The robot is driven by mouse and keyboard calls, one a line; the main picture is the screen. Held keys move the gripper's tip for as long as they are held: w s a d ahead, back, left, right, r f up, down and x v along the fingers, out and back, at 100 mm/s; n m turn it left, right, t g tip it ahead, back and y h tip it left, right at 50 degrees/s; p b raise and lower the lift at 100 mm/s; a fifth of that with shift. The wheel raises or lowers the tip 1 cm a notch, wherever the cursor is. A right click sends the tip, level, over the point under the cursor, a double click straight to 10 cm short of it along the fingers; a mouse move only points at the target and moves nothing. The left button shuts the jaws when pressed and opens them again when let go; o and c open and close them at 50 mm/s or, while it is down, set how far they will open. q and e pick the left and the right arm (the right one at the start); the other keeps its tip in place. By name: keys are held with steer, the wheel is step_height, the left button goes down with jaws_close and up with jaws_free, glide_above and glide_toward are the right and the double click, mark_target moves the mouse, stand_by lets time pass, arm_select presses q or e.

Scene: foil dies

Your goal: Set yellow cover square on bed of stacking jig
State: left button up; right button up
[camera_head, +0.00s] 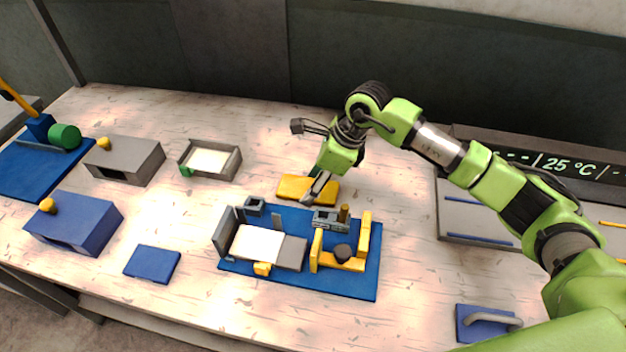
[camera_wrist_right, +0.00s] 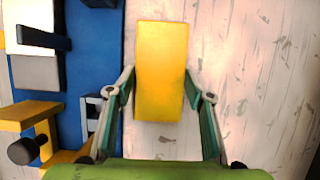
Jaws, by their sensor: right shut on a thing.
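The yellow cover (camera_head: 293,186) is a flat oblong block just behind the back edge of the stacking jig (camera_head: 350,283). My right gripper (camera_head: 318,183) is shut on it, and the right wrist view shows the cover (camera_wrist_right: 161,60) between the two fingers (camera_wrist_right: 158,92). I cannot tell whether it touches the table. The jig has a blue base and a bed with a white sheet (camera_head: 257,243) beside a grey block (camera_head: 291,253). An upright grey plate (camera_head: 228,232) stands at the bed's left end. My left gripper is not in view.
Yellow clamp parts (camera_head: 364,240) and a small grey device (camera_head: 328,221) stand on the jig. A grey tray (camera_head: 212,170), grey box (camera_head: 140,165), blue box (camera_head: 87,228) and blue plate (camera_head: 152,263) lie left. A blue handled block (camera_head: 475,330) lies front right.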

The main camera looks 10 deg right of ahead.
steer(key=shift+f, duration=0.15)
steer(key=o, duration=0.8)
steer(key=shift+o, duration=0.2)
